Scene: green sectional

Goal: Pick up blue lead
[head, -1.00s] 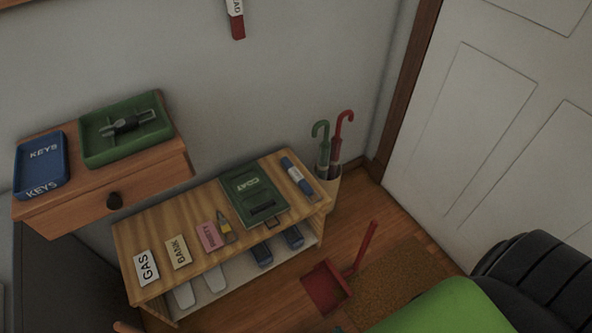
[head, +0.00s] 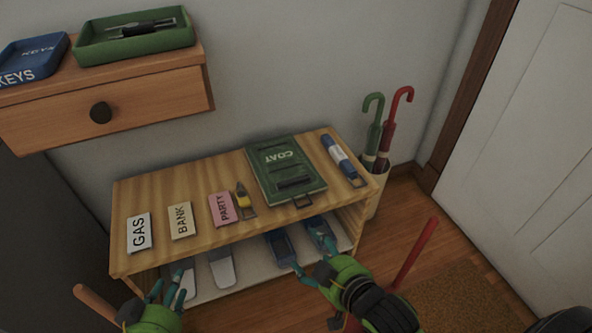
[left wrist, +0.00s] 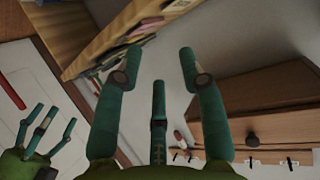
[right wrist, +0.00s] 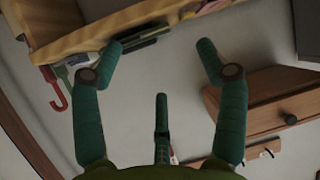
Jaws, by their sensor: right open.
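A blue cylinder with a white band (head: 338,153) and a small clip-like end lies on the right end of the shelf unit's top in the head view. I cannot tell whether it is the blue lead. My right gripper (head: 303,258) is open and empty, low in front of the unit's right half, below and apart from the cylinder. Its spread fingers also show in the right wrist view (right wrist: 160,65). My left gripper (head: 165,285) is open and empty at the unit's front left. Its fingers are spread in the left wrist view (left wrist: 158,70).
The wooden shelf unit (head: 150,190) carries GAS, BANK and PARTY cards and a green COAT case (head: 285,170). Shoes stand below. An umbrella stand (head: 374,200) is at its right. A drawer cabinet (head: 150,105) holds trays. A red handle (head: 415,255) rises near my right arm.

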